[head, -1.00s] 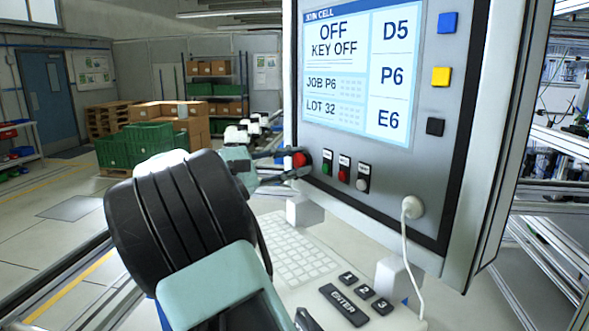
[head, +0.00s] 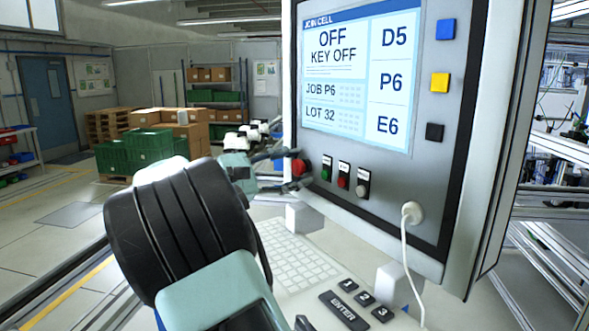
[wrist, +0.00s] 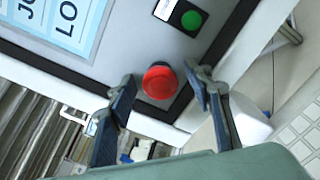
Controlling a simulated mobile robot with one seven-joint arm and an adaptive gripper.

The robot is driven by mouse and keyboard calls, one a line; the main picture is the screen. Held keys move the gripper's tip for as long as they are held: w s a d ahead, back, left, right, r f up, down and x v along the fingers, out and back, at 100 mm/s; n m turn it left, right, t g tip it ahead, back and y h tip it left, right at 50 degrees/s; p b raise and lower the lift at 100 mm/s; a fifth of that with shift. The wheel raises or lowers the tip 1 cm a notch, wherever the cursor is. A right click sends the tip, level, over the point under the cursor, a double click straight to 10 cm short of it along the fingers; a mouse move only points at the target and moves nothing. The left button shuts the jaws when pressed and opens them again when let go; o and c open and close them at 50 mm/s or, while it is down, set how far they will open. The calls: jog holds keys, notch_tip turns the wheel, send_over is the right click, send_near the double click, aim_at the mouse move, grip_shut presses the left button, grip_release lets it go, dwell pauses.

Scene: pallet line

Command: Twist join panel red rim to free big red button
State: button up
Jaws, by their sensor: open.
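The join panel (head: 400,185) stands at the right of centre in the head view. Its screen (head: 352,95) reads OFF and KEY OFF. The big red button (head: 300,167) is at the panel's lower left. In the wrist view the button (wrist: 160,81) is round and red, near the panel's dark border. My gripper (head: 292,169) is open in front of it. In the wrist view my gripper's fingers (wrist: 161,78) stand on either side of the button, with gaps visible. I cannot tell how deep the fingertips reach. No separate rim can be made out.
Small green (head: 326,169), red (head: 343,175) and grey (head: 362,184) controls sit right of the button. A white cable (head: 407,255) hangs from the panel. A keyboard (head: 290,262) and ENTER key (head: 343,310) lie below. Green crates (head: 140,150) stand far behind.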

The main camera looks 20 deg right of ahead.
jog(key=s+a, duration=0.1)
jog(key=a, duration=1.1)
jog(key=shift+s, duration=0.3)
